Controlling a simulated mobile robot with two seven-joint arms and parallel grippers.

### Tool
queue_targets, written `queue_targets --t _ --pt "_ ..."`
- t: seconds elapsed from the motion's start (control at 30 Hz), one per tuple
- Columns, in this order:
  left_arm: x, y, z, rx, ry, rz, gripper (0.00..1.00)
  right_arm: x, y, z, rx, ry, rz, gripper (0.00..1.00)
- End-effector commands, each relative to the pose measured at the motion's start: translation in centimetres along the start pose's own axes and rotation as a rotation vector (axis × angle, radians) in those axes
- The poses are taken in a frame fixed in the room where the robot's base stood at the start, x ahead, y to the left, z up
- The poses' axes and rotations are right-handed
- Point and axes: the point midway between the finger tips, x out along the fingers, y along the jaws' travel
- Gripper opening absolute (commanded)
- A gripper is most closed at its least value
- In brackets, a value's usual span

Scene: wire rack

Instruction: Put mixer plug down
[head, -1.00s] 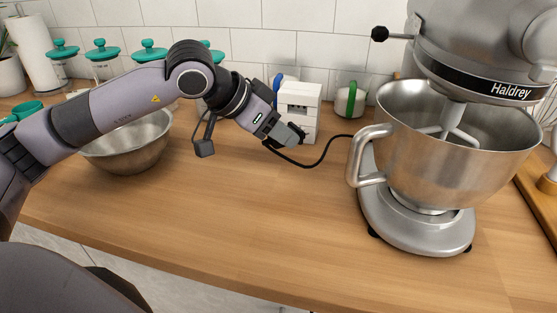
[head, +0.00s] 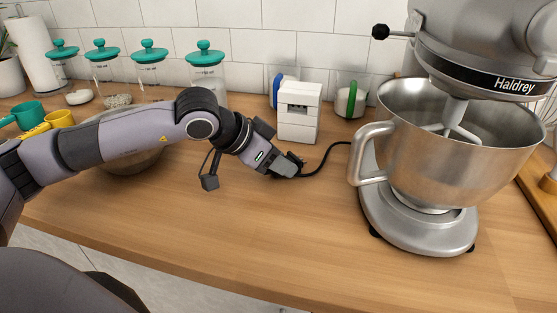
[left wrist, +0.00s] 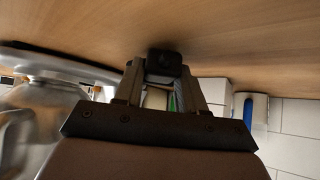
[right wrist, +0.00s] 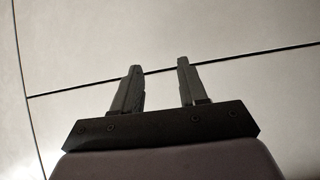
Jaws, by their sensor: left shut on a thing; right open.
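The mixer plug (left wrist: 165,63) is a small black block between the fingertips of my left gripper (left wrist: 160,75) in the left wrist view. In the head view my left gripper (head: 291,165) is low over the counter, in front of the white socket block (head: 299,112), and largely hides the plug. A black cord (head: 325,160) runs from the gripper to the silver stand mixer (head: 440,150). I cannot tell whether the plug touches the counter. My right gripper (right wrist: 158,85) is open and empty over a pale tiled surface in the right wrist view.
A metal bowl (head: 130,160) is partly behind my left arm. The wooden counter (head: 260,225) is clear in front of the gripper.

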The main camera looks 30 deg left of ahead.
Motion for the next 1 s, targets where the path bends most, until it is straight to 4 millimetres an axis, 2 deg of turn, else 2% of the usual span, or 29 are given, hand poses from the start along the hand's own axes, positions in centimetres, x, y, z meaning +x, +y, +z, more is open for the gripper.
queue_targets --t 0.17,0.2,0.27,0.57,0.77,0.87,1.0 --pt "0.5 0.0 0.5 0.001 0.002 0.001 0.0 0.5 0.0 0.5 0.004 -0.001 -0.002 0.43" --pt "0.4 0.0 0.4 0.001 0.001 0.001 0.46 0.4 0.0 0.3 0.005 0.001 -0.002 0.43" --pt "0.4 0.0 0.3 0.001 0.001 0.001 0.65 0.4 -0.1 0.1 0.005 0.004 -0.003 0.43" --pt "0.3 0.0 0.3 0.001 0.0 0.001 0.65 0.3 -0.2 -0.2 0.004 0.007 -0.007 0.43" --pt "-0.5 0.0 -0.5 0.0 0.0 0.0 0.65 -0.5 -0.2 -1.2 0.0 0.012 -0.006 0.43" --pt "-1.6 -0.2 -0.4 0.001 0.002 -0.005 0.65 -0.4 -0.1 -1.1 -0.003 0.017 -0.003 0.43" --pt "-5.0 -0.2 -0.4 0.001 0.002 -0.005 0.65 -0.2 0.0 -0.7 -0.003 0.013 0.001 0.43"
